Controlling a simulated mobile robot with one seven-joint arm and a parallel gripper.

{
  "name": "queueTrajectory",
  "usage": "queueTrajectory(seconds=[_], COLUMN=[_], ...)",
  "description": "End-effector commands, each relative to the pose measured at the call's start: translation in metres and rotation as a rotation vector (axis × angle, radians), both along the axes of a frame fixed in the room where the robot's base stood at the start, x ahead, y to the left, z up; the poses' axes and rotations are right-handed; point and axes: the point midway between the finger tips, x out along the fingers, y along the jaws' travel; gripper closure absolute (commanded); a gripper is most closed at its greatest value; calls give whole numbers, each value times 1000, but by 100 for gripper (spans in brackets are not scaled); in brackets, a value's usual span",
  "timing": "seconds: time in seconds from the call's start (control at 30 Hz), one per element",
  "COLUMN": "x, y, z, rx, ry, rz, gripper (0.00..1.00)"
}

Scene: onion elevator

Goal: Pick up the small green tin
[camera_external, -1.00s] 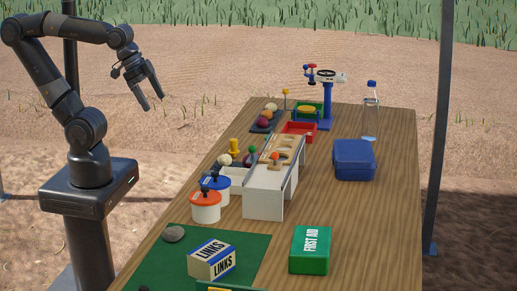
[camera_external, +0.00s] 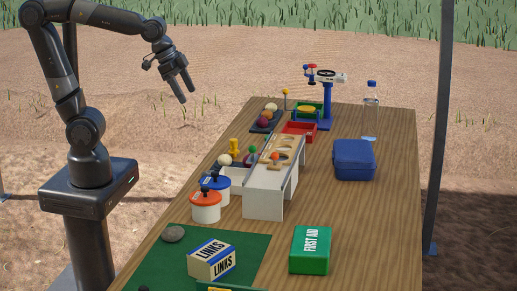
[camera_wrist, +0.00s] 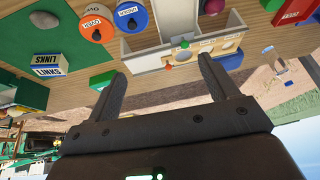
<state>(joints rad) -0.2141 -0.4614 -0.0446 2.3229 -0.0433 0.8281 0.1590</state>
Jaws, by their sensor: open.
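The green tin (camera_external: 310,249), lettered FIRST AID, lies on the near right part of the wooden table in the external view. In the wrist view a green block (camera_wrist: 103,80) below the LINKS box appears to be the same tin. My gripper (camera_external: 187,93) is open and empty, raised in the air left of the table's far half, well away from the tin. In the wrist view its two fingers (camera_wrist: 160,88) stand apart with nothing between them.
A LINKS box (camera_external: 212,259) and a grey stone (camera_external: 173,234) lie on a green mat (camera_external: 254,248) left of the tin. Orange and blue lidded pots (camera_external: 206,206) and a white ramp box (camera_external: 263,196) stand mid-table. A blue case (camera_external: 354,160) is behind the tin; bare wood lies between.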

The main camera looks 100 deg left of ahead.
Motion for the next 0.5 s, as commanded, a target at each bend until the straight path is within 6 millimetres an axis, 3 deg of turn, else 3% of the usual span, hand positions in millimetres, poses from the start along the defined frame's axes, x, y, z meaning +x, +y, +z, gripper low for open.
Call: queueTrajectory(seconds=[0.2,0.5], x=[60,124], y=[55,153], z=[-12,-51], rx=[11,3], ry=[33,60], rz=[34,76], gripper=[21,21])
